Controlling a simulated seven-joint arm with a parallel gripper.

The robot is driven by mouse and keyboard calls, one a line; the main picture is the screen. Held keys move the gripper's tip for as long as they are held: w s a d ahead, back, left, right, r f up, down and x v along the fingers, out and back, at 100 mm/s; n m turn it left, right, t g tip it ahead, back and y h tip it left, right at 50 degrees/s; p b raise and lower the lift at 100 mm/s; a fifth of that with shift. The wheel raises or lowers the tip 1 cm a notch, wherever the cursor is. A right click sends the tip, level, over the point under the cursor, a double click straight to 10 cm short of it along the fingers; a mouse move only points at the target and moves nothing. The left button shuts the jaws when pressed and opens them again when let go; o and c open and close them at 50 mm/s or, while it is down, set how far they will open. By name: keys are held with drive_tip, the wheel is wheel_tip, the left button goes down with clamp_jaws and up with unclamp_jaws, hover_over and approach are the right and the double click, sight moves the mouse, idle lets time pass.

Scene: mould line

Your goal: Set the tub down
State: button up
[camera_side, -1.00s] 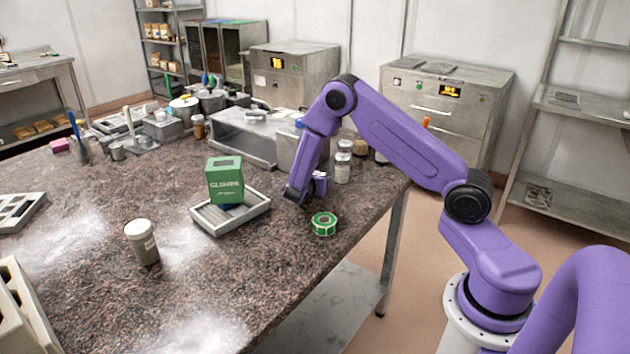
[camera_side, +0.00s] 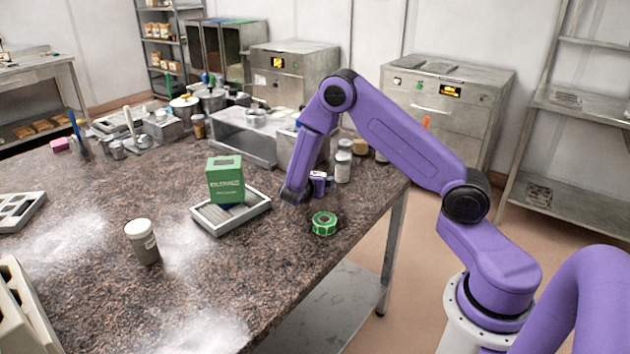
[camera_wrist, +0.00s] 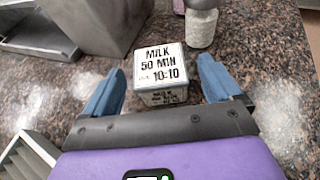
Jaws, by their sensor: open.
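The tub (camera_wrist: 160,72) is a small squarish container with a white lid marked "MILK 50 MIN 10:10". In the wrist view it rests upright on the dark speckled counter. My gripper (camera_wrist: 161,66) is open, with one blue finger on each side of the tub and visible gaps between fingers and tub. In the side view the end of my arm is low over the counter near its right edge, and the fingers and tub there are too small and overlapped to tell apart clearly.
A green box (camera_side: 225,180) stands on a grey tray (camera_side: 256,208) left of my gripper. A green tape roll (camera_side: 324,224) lies in front. A white-lidded jar (camera_wrist: 201,25) and a metal box (camera_wrist: 98,22) stand just beyond the tub.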

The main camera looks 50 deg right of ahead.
drive_tip(key=v, duration=0.8)
drive_tip(key=shift+w+r, duration=0.1)
drive_tip(key=shift+v, duration=0.85)
drive_tip(key=s+a+r+m+g+y, duration=0.1)
drive_tip(key=s+a+r+m+y, duration=0.1)
drive_tip(key=s, duration=0.8)
drive_tip(key=s+a+r+m+g+y, duration=0.2)
drive_tip(key=s+a+y, duration=0.4)
drive_tip(key=s, duration=0.5)
drive_tip(key=s+a+r+m+g+y, duration=0.2)
drive_tip(key=s+a+r+m+y, duration=0.2)
drive_tip(key=s, duration=0.7)
drive_tip(key=shift+s+a+m+y, duration=0.15)
drive_tip(key=shift+a+m+y, duration=0.35)
drive_tip(key=shift+a+m, duration=0.6)
drive_tip(key=shift+a+r, duration=0.1)
drive_tip(key=shift+r, duration=0.05)
